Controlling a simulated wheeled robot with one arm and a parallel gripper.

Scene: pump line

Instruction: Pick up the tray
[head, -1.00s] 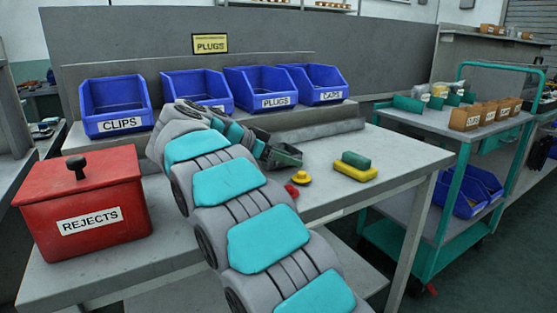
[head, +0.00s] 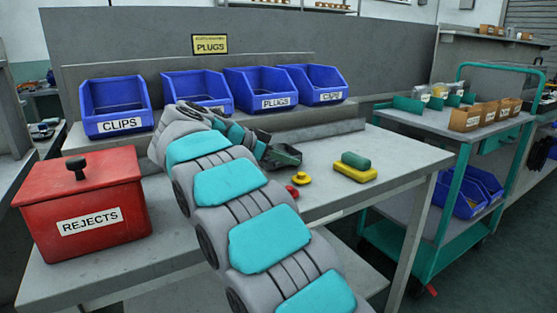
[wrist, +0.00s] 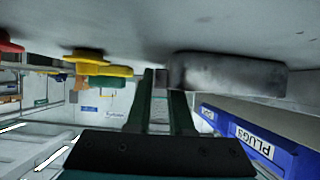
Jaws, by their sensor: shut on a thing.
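My gripper (head: 284,156) is low over the workbench, at the end of my arm. In the wrist view its two dark green fingers (wrist: 160,108) are shut on a narrow grey thing, which I take to be the tray. Only a sliver of it shows between the fingers; its full shape is hidden, and I cannot tell whether it is off the bench. A long grey slab (head: 325,132) lies behind my gripper, along the foot of the bin shelf. A grey block, perhaps this slab, shows right of the fingers in the wrist view (wrist: 228,75).
A yellow and green block (head: 355,167), a yellow knob (head: 300,178) and a red knob (head: 292,191) lie on the bench near my gripper. Blue bins (head: 262,90) line the shelf behind. A red rejects box (head: 85,205) stands left. A green-framed cart (head: 450,125) stands right.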

